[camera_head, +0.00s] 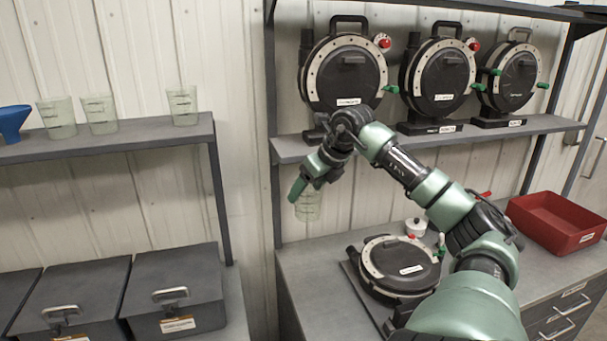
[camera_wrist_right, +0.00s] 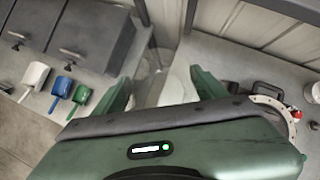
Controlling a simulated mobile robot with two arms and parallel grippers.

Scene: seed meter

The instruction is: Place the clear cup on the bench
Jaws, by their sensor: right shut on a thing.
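My right gripper (camera_head: 299,190) is shut on a clear cup (camera_head: 307,207) and holds it in the air near the left end of the bench. The cup hangs below the fingers, above the level of the grey bench top (camera_head: 312,272). In the right wrist view the clear cup (camera_wrist_right: 176,88) shows between the two green fingers (camera_wrist_right: 160,92), partly hidden by the gripper body. The bench top (camera_wrist_right: 225,62) shows behind it there. My left gripper is not in view.
A seed meter (camera_head: 400,268) lies on a dark base on the bench, with a red bin (camera_head: 556,222) at the right. Several meters stand on the shelf (camera_head: 470,136) above. Other clear cups (camera_head: 100,114) stand on the left shelf. The bench's left end looks clear.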

